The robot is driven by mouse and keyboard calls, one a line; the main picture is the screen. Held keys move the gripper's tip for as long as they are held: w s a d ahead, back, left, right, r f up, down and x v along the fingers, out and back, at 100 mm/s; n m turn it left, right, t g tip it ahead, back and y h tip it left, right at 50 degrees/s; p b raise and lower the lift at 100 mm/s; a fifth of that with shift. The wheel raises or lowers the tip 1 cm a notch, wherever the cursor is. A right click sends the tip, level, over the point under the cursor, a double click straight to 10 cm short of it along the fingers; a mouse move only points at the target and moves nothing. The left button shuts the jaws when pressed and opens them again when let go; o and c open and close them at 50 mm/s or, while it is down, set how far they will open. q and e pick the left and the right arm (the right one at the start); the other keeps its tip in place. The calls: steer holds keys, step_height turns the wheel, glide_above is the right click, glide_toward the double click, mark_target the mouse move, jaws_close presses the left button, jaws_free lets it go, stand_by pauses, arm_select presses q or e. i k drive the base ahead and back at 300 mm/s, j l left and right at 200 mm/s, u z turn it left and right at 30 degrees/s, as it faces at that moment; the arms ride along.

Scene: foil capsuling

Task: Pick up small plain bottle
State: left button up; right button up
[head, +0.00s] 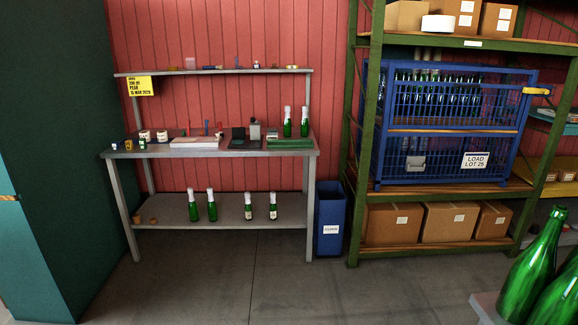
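Several green bottles with white tops stand at the workbench (226,152). Two without visible labels, a left bottle (193,208) and one beside it (211,207), stand upright on the lower shelf. Two with pale labels, one bottle (248,209) and another (273,208), stand to their right. Two more, a bottle (287,124) and its neighbour (304,124), stand on the bench top at the right with no clear label. From here I cannot tell which one is the small plain bottle. Neither of my grippers is in view.
A blue bin (329,222) stands right of the bench. A green rack (352,190) holds a blue cage (381,150) of bottles and cardboard boxes (449,222). Large green bottles (533,268) stand close at bottom right. A dark green panel (50,130) is at left. The floor before the bench is clear.

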mark_target(305, 125)
steer(key=i+z, duration=0.25)
steer(key=i, duration=2.2)
